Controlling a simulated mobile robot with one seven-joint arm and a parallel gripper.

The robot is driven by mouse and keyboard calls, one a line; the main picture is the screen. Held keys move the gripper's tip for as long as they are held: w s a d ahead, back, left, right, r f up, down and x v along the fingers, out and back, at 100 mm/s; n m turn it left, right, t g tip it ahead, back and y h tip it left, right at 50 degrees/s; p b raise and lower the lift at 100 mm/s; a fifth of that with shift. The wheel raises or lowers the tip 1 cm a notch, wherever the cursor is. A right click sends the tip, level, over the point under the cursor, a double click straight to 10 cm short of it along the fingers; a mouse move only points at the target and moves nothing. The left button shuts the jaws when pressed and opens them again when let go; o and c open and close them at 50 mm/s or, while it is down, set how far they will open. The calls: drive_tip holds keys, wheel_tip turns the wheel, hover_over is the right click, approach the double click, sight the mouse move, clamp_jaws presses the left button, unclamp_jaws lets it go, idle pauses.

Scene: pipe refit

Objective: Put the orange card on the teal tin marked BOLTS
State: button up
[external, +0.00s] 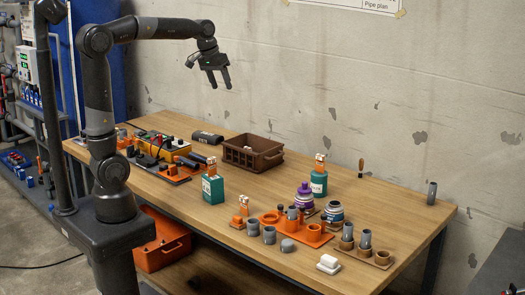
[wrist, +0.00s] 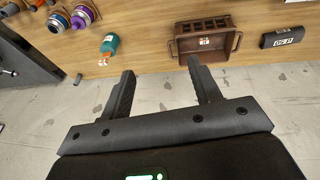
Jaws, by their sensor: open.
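Two teal tins with pale labels stand on the workbench, one at the front left (external: 213,189) and one farther back on the right (external: 319,184). The labels are too small to read, so I cannot tell which is marked BOLTS. A small orange and white piece sits on top of each. Another orange and white piece (external: 243,206) stands on the bench right of the front tin. I cannot tell which orange piece is the card. One teal tin (wrist: 111,43) shows in the wrist view. My gripper (external: 218,84) is open and empty, high above the bench's back left; its fingers also show in the wrist view (wrist: 161,72).
A brown crate (external: 253,163) stands at the back of the bench (external: 180,210), with a black box (external: 207,137) to its left. Several grey pipe pieces, an orange plate (external: 314,240) and a purple canister (external: 304,197) crowd the right half. Tools lie at the left.

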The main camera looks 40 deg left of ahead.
drive_tip(key=s+a+f, duration=0.2)
drive_tip(key=s+f, duration=0.1)
drive_tip(key=s, duration=0.4)
drive_tip(key=s+a+f+t+y, duration=0.1)
drive_tip(key=s+a+f, duration=0.1)
drive_tip(key=s, duration=0.5)
drive_tip(key=s+a+f+t, duration=0.1)
drive_tip(key=s+a+f, duration=0.2)
drive_tip(key=s, duration=0.3)
drive_tip(key=shift+s+f+m, duration=0.3)
drive_tip(key=shift+s+f, duration=0.1)
drive_tip(key=shift+f, duration=0.05)
